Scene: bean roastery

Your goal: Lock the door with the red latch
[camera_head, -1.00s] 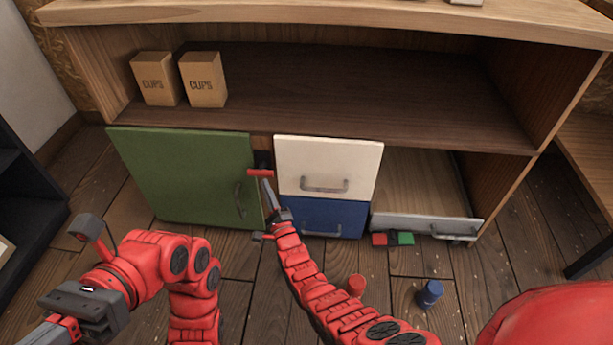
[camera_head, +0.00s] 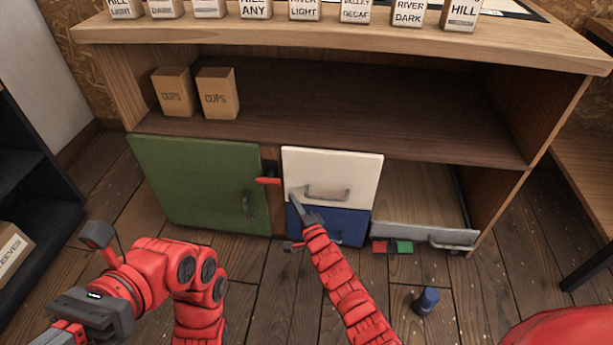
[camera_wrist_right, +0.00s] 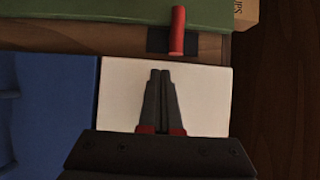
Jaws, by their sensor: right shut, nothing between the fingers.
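The green door (camera_head: 200,185) is at the lower left of the cabinet and looks closed or nearly so. The red latch (camera_head: 268,181) lies horizontal beside the door's upper right edge, on a dark plate; its right end reaches toward the white drawer. In the right wrist view the red latch (camera_wrist_right: 177,31) shows above the fingertips, apart from them. My right gripper (camera_head: 295,203) is shut and empty in front of the white drawer; its fingers (camera_wrist_right: 160,75) are together in the wrist view.
A white drawer (camera_head: 335,170) sits above a blue drawer (camera_head: 345,229). A grey-fronted drawer (camera_head: 420,234) is pulled out at right.

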